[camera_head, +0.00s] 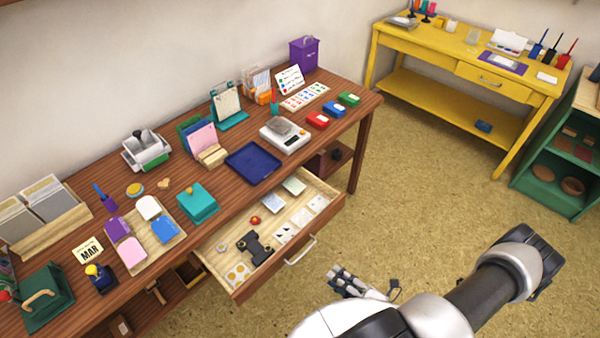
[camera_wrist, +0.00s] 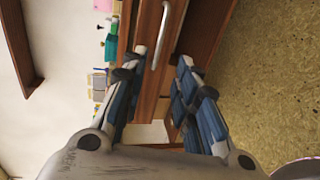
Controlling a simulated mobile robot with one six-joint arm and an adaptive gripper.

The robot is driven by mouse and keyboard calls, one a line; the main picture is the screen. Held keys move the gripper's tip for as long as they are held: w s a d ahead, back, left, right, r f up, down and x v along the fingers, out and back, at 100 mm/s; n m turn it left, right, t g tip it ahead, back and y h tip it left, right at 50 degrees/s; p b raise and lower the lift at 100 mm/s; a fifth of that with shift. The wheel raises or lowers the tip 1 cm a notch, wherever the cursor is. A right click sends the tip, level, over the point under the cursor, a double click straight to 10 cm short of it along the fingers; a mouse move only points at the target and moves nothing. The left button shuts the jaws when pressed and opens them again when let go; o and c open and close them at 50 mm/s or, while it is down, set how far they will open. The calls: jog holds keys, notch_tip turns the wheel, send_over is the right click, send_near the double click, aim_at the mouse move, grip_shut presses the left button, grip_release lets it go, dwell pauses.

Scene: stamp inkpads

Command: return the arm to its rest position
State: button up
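My gripper (camera_head: 352,283) hangs over the floor, to the right of the open drawer and apart from its handle. In the wrist view my gripper (camera_wrist: 162,62) shows its two blue-grey fingers spread apart with nothing held between them. The arm is bent, with its elbow out to the right over the floor in the head view. Part of the arm lies beyond the lower edge of the picture.
The wooden desk's drawer (camera_head: 318,218) is pulled out, with a metal handle (camera_head: 300,250) and small items inside. Inkpads, a scale and a blue tray (camera_head: 254,162) stand on the desk. A yellow table (camera_head: 455,68) and green shelf (camera_head: 548,178) stand farther back. Floor (camera_head: 420,190) between is clear.

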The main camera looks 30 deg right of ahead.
jog(key=shift+r, duration=0.1)
jog(key=w+a+r+n+g+y, duration=0.25)
jog(key=r+n+g, duration=0.35)
jog(key=r+n, duration=0.55)
jog(key=w+a+r+n+g+y, duration=0.25)
jog(key=r+n+g, duration=0.35)
jog(key=r+n, duration=0.6)
jog(key=s+a+r+n+h, duration=0.2)
jog(key=r+n, duration=0.4)
jog(key=n, duration=0.3)
jog(key=s+a+r+n+t+h, duration=0.1)
jog(key=s+a+r+n+h, duration=0.2)
jog(key=r+n, duration=0.4)
jog(key=s+a+r+n+t+h, duration=0.1)
jog(key=a+r+n+h, duration=0.3)
jog(key=n, duration=0.7)
jog(key=shift+s+r+h, duration=0.4)
jog(key=shift+s+r, duration=0.25)
jog(key=shift+r, duration=0.75)
